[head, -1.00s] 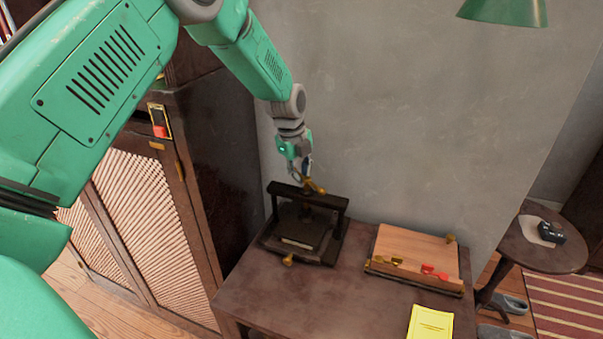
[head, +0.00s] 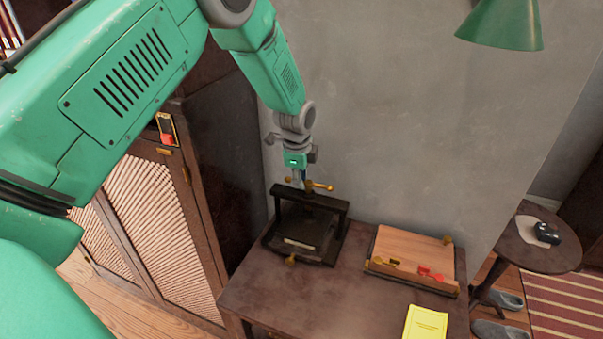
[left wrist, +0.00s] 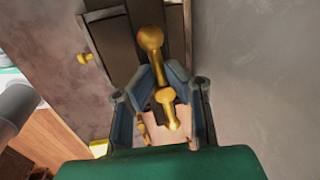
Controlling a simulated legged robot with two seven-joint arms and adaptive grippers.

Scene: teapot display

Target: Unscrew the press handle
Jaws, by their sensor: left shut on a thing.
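The press (head: 340,210) is a dark frame with a crossbar, standing on a brown table. Its brass handle (head: 322,187) is a bar with rounded ends, on top of the crossbar. My left gripper (head: 298,182) comes down from above and is shut on the handle. In the left wrist view the handle (left wrist: 150,42) runs between the two fingers of my left gripper (left wrist: 164,76), its knobs showing beyond and between them. The fingers hide part of the handle's middle, and the screw below is hard to make out. My right gripper is in neither view.
The table (head: 290,300) also holds a wooden board (head: 415,250) with brass and red pieces, and a yellow booklet (head: 426,322). A dark cabinet (head: 225,150) stands close on the left. The grey wall (head: 410,130) is behind. A round side table (head: 520,255) is at right.

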